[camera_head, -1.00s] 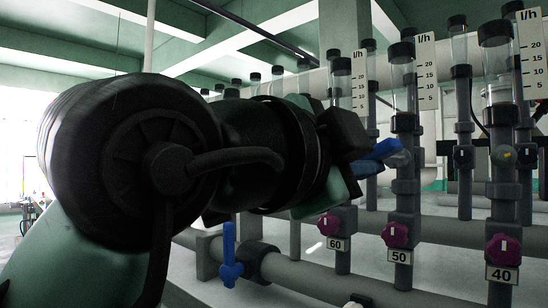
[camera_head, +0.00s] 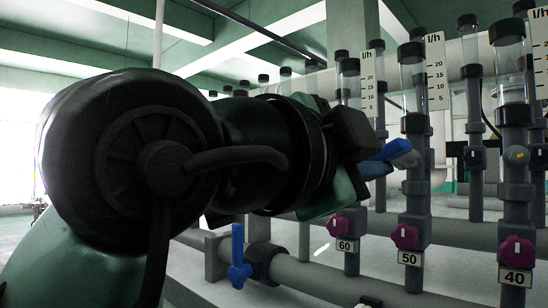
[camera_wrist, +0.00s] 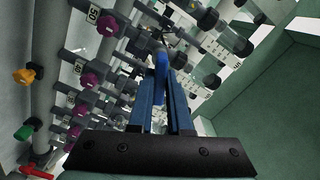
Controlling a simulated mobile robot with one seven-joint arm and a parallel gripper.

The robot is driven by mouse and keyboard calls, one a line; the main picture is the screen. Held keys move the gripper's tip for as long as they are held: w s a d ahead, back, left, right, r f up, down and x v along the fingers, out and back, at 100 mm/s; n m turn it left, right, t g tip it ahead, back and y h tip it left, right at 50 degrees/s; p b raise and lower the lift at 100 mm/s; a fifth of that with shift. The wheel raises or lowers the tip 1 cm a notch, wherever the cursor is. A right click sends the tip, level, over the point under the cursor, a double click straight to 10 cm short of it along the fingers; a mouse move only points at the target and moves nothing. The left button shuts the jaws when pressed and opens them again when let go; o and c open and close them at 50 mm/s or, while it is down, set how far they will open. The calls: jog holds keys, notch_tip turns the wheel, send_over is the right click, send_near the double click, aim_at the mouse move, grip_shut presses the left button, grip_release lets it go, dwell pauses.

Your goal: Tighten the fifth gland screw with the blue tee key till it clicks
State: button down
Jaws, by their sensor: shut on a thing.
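My gripper (camera_wrist: 163,112) shows in the wrist view as two dark blue fingers on a black plate. The fingers are closed on a brighter blue piece (camera_wrist: 161,62), which appears to be the blue tee key; its far end is hard to make out. In the head view the gripper end (camera_head: 385,160) is partly hidden behind my black wrist. It is in front of the row of flow-meter tubes, left of the one marked 50. The fifth gland screw cannot be picked out in either view.
Flow meters with purple knobs, such as the one marked 50 (camera_head: 405,236), stand close together at the right. A blue valve handle (camera_head: 238,258) stands on the lower grey pipe (camera_head: 320,275). In the wrist view, a green wall (camera_wrist: 275,90) fills the right.

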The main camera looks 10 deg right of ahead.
jog(key=shift+s+a, duration=0.3)
jog(key=shift+a, duration=0.1)
dwell(0.7)
